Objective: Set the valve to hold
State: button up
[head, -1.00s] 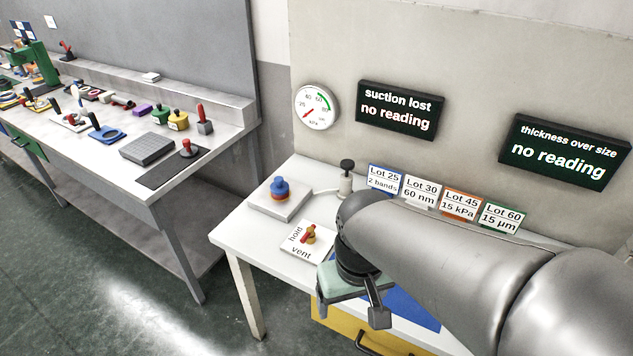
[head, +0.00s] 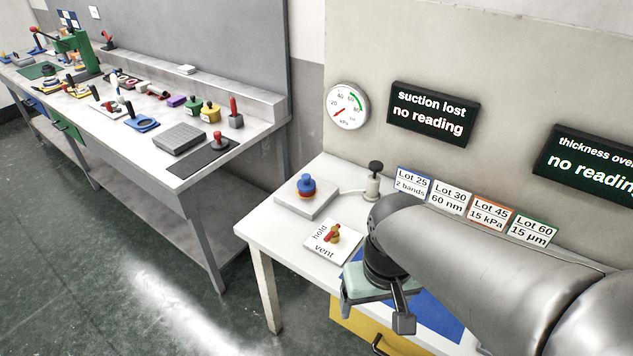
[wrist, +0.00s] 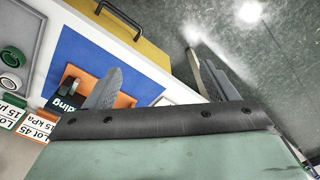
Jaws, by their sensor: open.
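The valve (head: 334,235) is a small red and yellow handle on a white plate (head: 319,247) at the left of the near white table. The plate has "hold" at its upper left and "vent" at its lower front. The red lever lies slanted on the plate, and I cannot tell exactly which word it points at. My gripper (head: 374,302) is open and empty, to the right of the valve and apart from it, above the table's front edge. The wrist view shows its two fingers spread (wrist: 155,65); the valve is not in that view.
A grey block with a blue and red knob (head: 307,187) and a black-topped post (head: 374,180) stand behind the valve. Lot cards (head: 450,197) line the back. A blue mat (wrist: 85,55) and yellow drawer (wrist: 152,40) lie beneath my gripper.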

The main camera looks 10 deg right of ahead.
dwell(0.3)
jog(key=shift+w, duration=0.1)
jog(key=c, duration=0.5)
jog(key=w+r+n, duration=0.1)
jog(key=w+n, duration=0.2)
jog(key=w, duration=0.1)
jog(key=w+n, duration=0.3)
jog(key=w, duration=0.2)
jog(key=w+r+n, duration=0.1)
jog(key=w+n, duration=0.2)
jog(key=w, duration=0.2)
jog(key=shift+w+r+h, duration=0.1)
jog(key=shift+r+h, duration=0.2)
jog(key=shift+h, duration=0.1)
jog(key=shift+c, duration=1.2)
jog(key=n+b, duration=0.1)
jog(key=n, duration=1.2)
send_over(335, 228)
notch_tip(335, 228, down, 3)
jog(key=shift+y, duration=0.4)
notch_tip(335, 228, down, 17)
jog(key=shift+f+p, duration=0.1)
jog(key=shift+p, duration=0.95)
